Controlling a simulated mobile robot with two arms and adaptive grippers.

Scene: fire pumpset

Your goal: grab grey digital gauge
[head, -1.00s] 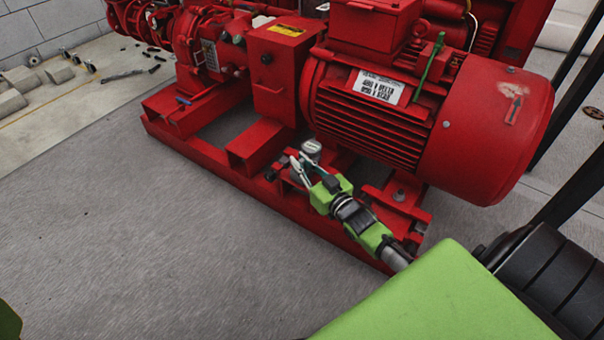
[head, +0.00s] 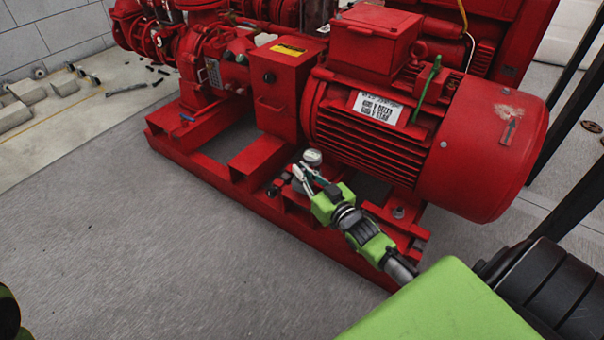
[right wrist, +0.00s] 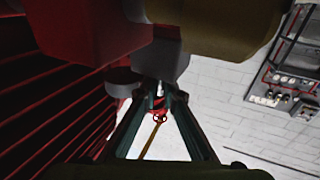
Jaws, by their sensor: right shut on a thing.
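The grey digital gauge (head: 312,157) has a round grey head and sits low beside the red pump frame, below the motor. My right gripper (head: 303,171) is at the gauge, with its fingers drawn in just left of and below the head, and it is shut on it. In the right wrist view the fingertips of my right gripper (right wrist: 160,92) come together against a shaded grey body (right wrist: 170,62). The exact contact is dark and partly hidden there. My left gripper is not seen; only a bit of green and black shows at the head view's lower left corner.
The red motor (head: 395,135) stands right above my right gripper. The red base frame (head: 270,205) runs beneath it, with a red box (head: 285,95) to the left. Open grey floor (head: 150,250) lies in front. Loose parts (head: 60,82) lie at far left.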

